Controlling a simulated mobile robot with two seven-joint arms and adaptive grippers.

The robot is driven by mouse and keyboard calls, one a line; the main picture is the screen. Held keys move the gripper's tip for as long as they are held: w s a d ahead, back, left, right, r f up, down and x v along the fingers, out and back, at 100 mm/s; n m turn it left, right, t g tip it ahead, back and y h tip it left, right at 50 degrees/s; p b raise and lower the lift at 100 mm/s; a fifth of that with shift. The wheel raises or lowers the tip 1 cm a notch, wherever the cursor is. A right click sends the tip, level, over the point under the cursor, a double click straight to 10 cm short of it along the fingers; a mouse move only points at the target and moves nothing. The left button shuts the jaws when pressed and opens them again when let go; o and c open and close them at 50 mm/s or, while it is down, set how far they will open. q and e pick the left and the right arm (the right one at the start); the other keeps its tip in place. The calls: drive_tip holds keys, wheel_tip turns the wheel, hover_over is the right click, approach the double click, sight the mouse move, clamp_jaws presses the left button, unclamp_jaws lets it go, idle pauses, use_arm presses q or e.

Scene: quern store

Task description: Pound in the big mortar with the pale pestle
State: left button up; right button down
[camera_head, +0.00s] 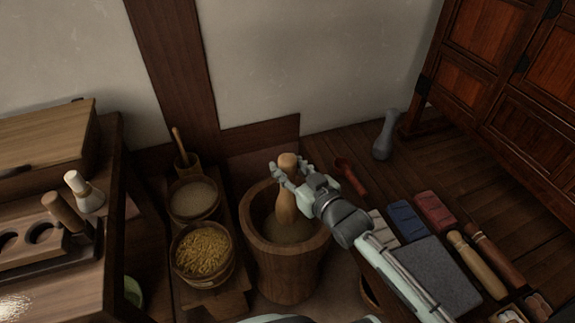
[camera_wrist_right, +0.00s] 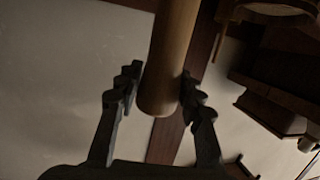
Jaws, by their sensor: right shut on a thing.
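The big mortar (camera_head: 283,268) is a brown wooden tub standing on the floor in the middle of the head view, with dull, greyish-brown contents inside. The pale pestle (camera_head: 286,209) is upright, its wider lower end inside the mortar's mouth. I cannot tell whether it touches the contents. My right gripper (camera_head: 290,171) is shut on the pale pestle near its top, above the rim. In the right wrist view the pale pestle (camera_wrist_right: 170,70) lies between the fingers of my right gripper (camera_wrist_right: 157,92). My left gripper is not in view.
Left of the mortar stand a tub of yellow grain (camera_head: 203,250) and a tub of paler grain (camera_head: 194,198). A wooden bench (camera_head: 90,290) is at far left. A red ladle (camera_head: 350,177), a grey pestle-like object (camera_head: 385,136) and coloured blocks (camera_head: 434,211) lie or stand at right.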

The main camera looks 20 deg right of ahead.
drive_tip(key=shift+w+f+b, duration=0.1)
drive_tip(key=shift+f+b, duration=2.05)
drive_tip(key=shift+f, duration=1.65)
drive_tip(key=shift+f, duration=0.2)
wheel_tip(320, 180, up, 5)
drive_tip(key=p, duration=0.4)
drive_tip(key=shift+r+p, duration=0.15)
drive_tip(key=shift+p, duration=0.2)
wheel_tip(320, 180, up, 2)
drive_tip(key=shift+r, duration=0.35)
